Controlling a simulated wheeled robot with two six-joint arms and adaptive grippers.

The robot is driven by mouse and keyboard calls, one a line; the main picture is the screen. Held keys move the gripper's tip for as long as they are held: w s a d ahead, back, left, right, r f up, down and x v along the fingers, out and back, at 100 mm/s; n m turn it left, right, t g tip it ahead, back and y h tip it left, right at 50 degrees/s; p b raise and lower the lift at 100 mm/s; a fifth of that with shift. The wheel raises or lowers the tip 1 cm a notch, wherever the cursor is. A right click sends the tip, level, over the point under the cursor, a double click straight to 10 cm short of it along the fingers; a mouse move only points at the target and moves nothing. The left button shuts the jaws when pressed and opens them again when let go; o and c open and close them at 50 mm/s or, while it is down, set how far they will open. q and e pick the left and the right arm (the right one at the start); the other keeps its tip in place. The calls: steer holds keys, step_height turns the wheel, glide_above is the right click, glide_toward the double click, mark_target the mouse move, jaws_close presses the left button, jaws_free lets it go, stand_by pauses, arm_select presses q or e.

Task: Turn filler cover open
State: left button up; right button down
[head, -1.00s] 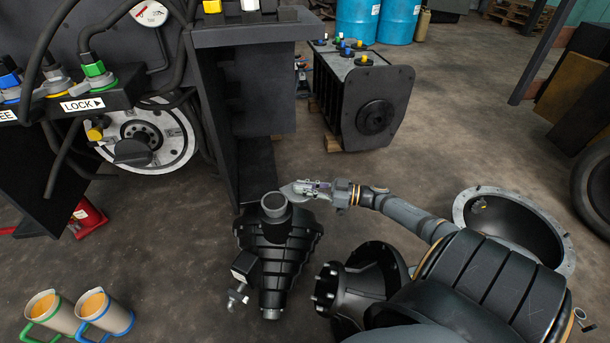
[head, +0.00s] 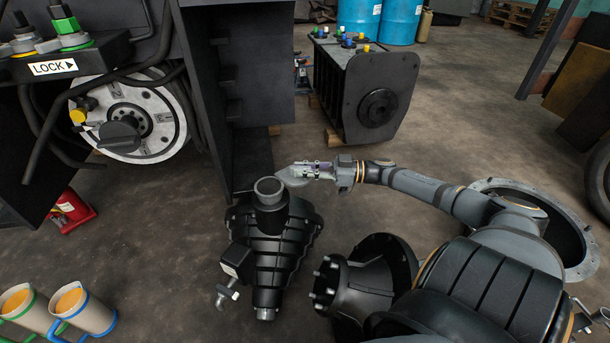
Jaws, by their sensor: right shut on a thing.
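A black ribbed tank (head: 270,235) stands on the floor at lower centre, with a grey round filler neck (head: 269,188) on top. The neck's top looks like an open ring. My right gripper (head: 300,172) reaches in from the right, just right of and behind the neck. It is shut on a small grey piece (head: 289,179) at its tips, which looks like the filler cover. The piece is beside the neck's rim; whether it touches it is too small to tell. My left gripper is not in view.
A black forklift frame (head: 226,110) rises behind the tank. A black flanged part (head: 355,290) is close right of the tank.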

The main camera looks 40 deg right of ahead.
steer(key=shift+w+d, duration=0.1)
steer(key=shift+d, duration=0.05)
steer(key=c, duration=1.3)
jaws_free()
steer(key=shift+a, duration=0.2)
